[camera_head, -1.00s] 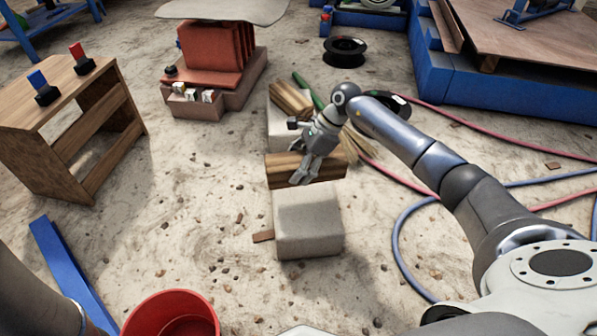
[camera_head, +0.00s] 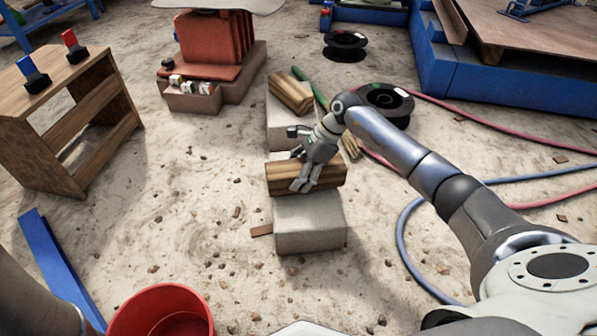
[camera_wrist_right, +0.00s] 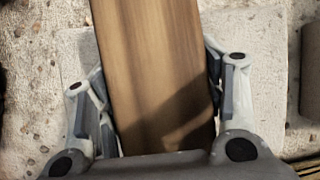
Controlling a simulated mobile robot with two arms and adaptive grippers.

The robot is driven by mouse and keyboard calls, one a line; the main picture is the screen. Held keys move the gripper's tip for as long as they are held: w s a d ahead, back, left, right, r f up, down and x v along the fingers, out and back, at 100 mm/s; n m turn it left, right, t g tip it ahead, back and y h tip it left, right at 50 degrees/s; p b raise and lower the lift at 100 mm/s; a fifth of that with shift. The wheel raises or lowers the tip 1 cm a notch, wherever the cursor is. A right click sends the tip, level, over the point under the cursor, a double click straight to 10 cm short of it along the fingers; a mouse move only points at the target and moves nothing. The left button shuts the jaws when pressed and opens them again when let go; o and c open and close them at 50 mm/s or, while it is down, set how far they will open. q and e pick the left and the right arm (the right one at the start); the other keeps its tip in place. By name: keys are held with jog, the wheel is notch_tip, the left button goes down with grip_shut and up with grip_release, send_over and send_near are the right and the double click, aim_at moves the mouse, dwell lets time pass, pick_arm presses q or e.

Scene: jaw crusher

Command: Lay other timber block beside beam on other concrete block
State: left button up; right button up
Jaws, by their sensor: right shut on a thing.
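My right gripper (camera_head: 303,184) is shut on a brown timber block (camera_head: 330,174), held lengthwise across the picture at the far edge of the near pale concrete block (camera_head: 310,228). I cannot tell whether the timber touches the concrete. In the right wrist view the timber (camera_wrist_right: 150,70) runs between both fingers, with pale concrete (camera_wrist_right: 255,60) behind it. A second timber block (camera_head: 290,92) lies on the far concrete block (camera_head: 282,132), partly hidden by my arm. My left gripper is not in view.
A red bucket (camera_head: 163,312) and a blue beam-like piece (camera_head: 58,265) lie at the lower left. A wooden stand (camera_head: 75,125) is at left. Hoses (camera_head: 405,235) cross the floor at right. Black reels (camera_head: 345,45) stand behind.

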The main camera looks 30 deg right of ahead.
jog(key=shift+w+f+b, duration=0.1)
jog(key=shift+f+b, duration=0.2)
dwell(0.4)
jog(key=o, duration=1.6)
jog(key=shift+o, duration=0.4)
jog(key=shift+f, duration=0.1)
